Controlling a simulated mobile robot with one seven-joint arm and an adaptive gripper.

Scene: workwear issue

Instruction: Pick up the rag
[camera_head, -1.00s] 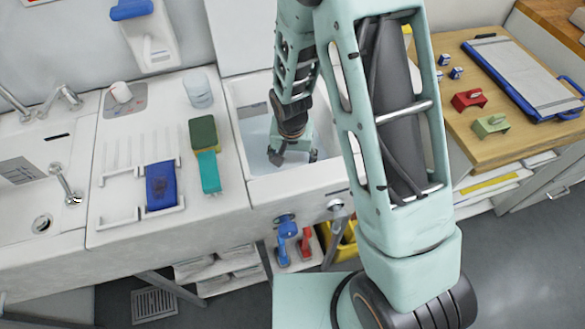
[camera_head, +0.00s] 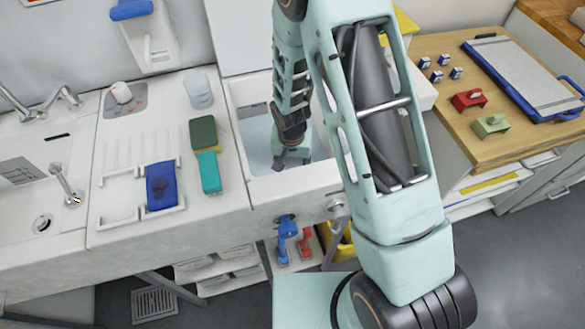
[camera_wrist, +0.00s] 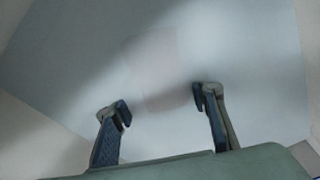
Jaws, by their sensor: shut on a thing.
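My gripper (camera_head: 293,158) is down inside the white sink basin (camera_head: 240,100), its fingers pointing at the basin floor. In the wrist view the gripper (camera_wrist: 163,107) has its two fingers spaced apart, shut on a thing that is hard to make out. A faint pale pinkish patch, perhaps the rag (camera_wrist: 155,65), shows between and beyond the fingertips against the grey basin. I cannot tell its edges or how much of it is gripped. In the head view my gripper and the basin wall hide it.
A blue item (camera_head: 161,185) lies in a white rack left of the basin, near a green and teal item (camera_head: 206,157) and a clear cup (camera_head: 198,90). The basin walls stand close around my gripper. A wooden table (camera_head: 440,75) is at right.

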